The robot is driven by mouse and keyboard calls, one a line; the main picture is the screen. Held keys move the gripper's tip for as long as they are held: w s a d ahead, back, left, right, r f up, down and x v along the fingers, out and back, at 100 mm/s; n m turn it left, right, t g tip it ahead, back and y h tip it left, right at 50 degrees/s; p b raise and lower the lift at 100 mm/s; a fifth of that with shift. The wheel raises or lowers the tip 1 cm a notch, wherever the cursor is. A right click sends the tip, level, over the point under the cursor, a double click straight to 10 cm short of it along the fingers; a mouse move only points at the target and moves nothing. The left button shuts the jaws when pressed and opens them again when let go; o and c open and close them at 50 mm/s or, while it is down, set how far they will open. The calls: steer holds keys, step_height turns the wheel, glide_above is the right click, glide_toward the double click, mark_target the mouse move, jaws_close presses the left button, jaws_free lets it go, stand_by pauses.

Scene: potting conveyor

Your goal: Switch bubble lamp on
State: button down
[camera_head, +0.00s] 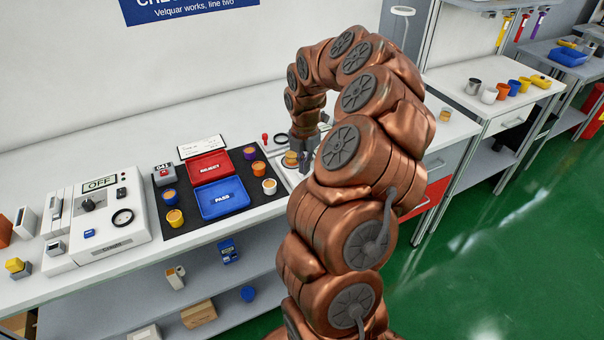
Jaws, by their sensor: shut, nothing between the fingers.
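The gripper is shut and looks empty. Its tips are partly hidden by my arm, and I cannot tell whether they touch anything. An orange-and-tan cup (290,160) stands at the station, just left of the gripper. A black ring (281,138) and a small red-topped post (265,138) show behind it. I cannot make out for sure which part is the bubble lamp or its switch; part of the station is hidden.
A black mat left of the station holds a red REJECT tray (210,167), a blue PASS tray (222,199) and several cups. A white box with a display reading OFF (100,184) stands at the left. Another bench (489,105) with cups is at the right.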

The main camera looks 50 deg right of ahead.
mark_target(304, 176)
steer(key=shift+f+b, duration=0.4)
steer(key=shift+f, duration=0.55)
stand_by(0.5)
steer(key=shift+r+p, duration=1.5)
steer(key=shift+r, duration=2)
